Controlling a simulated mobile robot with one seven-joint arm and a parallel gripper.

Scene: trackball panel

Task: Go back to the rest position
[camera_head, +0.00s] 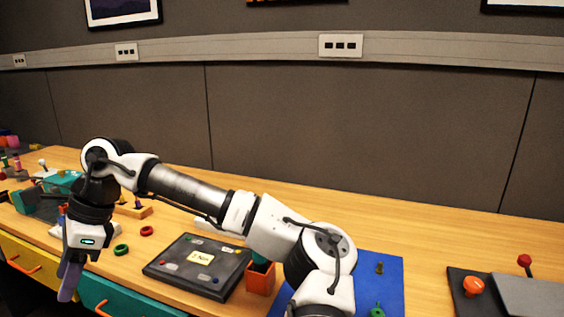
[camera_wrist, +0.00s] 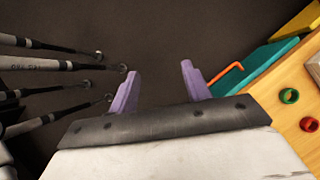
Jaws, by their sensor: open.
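My gripper (camera_head: 69,277) hangs pointing down at the left, in front of the table's front edge near the drawers. In the wrist view its two purple fingers (camera_wrist: 160,88) stand apart with nothing between them, over the dark floor. My arm stretches from the lower middle to the left across the table. A dark panel (camera_head: 170,278) with a pale label and small coloured parts lies on the table under the arm. I cannot make out a trackball on it.
The wooden table (camera_head: 440,235) runs along a grey wall. A green ring (camera_head: 121,250) and a red ring (camera_head: 147,231) lie near the gripper. A yellow drawer (camera_head: 40,272) and a teal drawer (camera_head: 125,298) face front. An orange box (camera_head: 260,279) and blue mat (camera_head: 390,271) are nearby.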

